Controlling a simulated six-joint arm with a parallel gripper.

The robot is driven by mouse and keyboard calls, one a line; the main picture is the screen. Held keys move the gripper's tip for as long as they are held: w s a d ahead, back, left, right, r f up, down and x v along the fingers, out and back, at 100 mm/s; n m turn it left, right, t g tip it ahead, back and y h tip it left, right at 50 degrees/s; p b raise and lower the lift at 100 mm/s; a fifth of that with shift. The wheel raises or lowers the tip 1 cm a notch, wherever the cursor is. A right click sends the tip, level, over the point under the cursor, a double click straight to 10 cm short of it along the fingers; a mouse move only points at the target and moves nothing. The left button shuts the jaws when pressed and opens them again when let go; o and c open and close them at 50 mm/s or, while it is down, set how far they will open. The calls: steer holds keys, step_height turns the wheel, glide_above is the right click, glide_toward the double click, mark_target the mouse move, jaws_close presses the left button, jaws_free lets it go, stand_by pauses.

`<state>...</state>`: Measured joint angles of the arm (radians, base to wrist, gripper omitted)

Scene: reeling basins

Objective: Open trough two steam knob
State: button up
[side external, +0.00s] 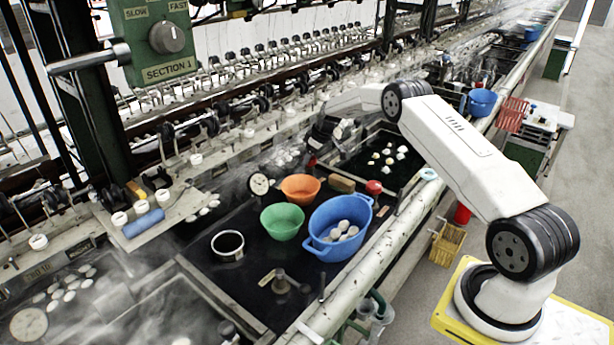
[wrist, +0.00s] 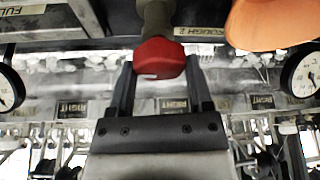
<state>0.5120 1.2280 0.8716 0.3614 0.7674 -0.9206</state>
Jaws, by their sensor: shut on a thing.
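A red knob (wrist: 158,56) on a grey stem shows at the top middle of the wrist view, beside a label (wrist: 207,32) that reads in part "ROUGH 2". My gripper (wrist: 160,68) is shut on this knob, with one dark finger on each side of it. Another red knob-like thing (side external: 374,187) stands right of the blue basin's far end.
An orange bowl (side external: 300,188) is near my gripper; it also shows in the wrist view (wrist: 275,25). A round gauge (side external: 259,184), a green bowl (side external: 283,222) and a blue basin (side external: 340,227) with cocoons stand close by. Steam drifts over the troughs.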

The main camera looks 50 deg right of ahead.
steer(key=shift+n, duration=0.3)
steer(key=o, duration=1.3)
steer(key=shift+r, duration=0.1)
steer(key=shift+v, duration=3.85)
steer(key=shift+d, duration=0.1)
